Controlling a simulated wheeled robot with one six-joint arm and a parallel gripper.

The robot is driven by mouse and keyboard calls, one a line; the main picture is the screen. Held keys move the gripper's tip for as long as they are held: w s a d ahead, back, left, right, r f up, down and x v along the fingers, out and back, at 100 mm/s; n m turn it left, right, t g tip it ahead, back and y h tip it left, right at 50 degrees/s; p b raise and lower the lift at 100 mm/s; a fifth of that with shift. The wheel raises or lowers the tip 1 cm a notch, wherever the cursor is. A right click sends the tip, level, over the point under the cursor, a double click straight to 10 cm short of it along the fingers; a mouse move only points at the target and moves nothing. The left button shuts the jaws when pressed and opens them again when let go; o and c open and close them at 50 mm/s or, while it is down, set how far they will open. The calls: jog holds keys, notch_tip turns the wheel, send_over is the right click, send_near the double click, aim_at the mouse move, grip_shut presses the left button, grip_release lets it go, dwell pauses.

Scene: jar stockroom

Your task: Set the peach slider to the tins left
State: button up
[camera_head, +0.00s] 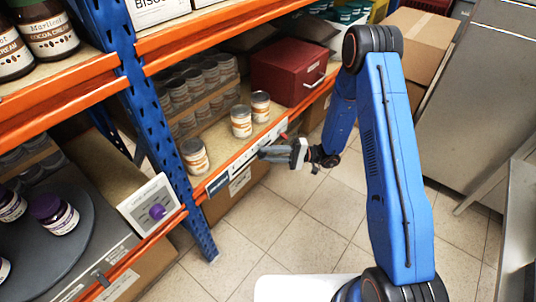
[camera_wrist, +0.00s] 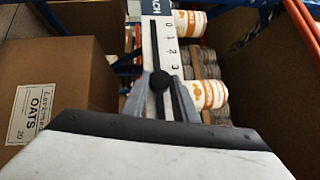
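The peach slider is a white strip (camera_wrist: 165,45) marked PEACH with a dark slot and numbers 0 to 3 visible. It runs along the shelf's front edge in the head view (camera_head: 246,155). Its round black knob (camera_wrist: 159,81) sits just past the 3 in the wrist view; higher numbers are hidden. My gripper (camera_head: 283,152) is at the strip, its grey fingers close on both sides of the knob and seemingly shut on it (camera_wrist: 160,88). Behind the strip stand three white-and-orange tins: one at left (camera_head: 194,157), one in the middle (camera_head: 241,121), one behind it (camera_head: 260,106).
A dark red box (camera_head: 290,72) with a handle stands right of the tins. Rows of other tins (camera_head: 190,88) are at the back. A blue post (camera_head: 165,120) and a white dial panel (camera_head: 150,205) with a purple knob are left. Open floor (camera_head: 300,225) lies in front.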

aim_at(249, 159)
grip_shut()
jog(key=shift+s+a, duration=0.55)
jog(key=shift+s, duration=0.15)
jog(key=shift+s+a, duration=0.5)
jog(key=shift+s, duration=0.2)
jog(key=o, duration=0.9)
grip_release()
jog(key=shift+d, duration=0.1)
jog(key=d, duration=0.5)
jog(key=w+d+f, duration=0.1)
jog(key=d, duration=0.5)
jog(key=w+d+f, duration=0.1)
jog(key=d, duration=0.5)
jog(key=shift+f, duration=0.25)
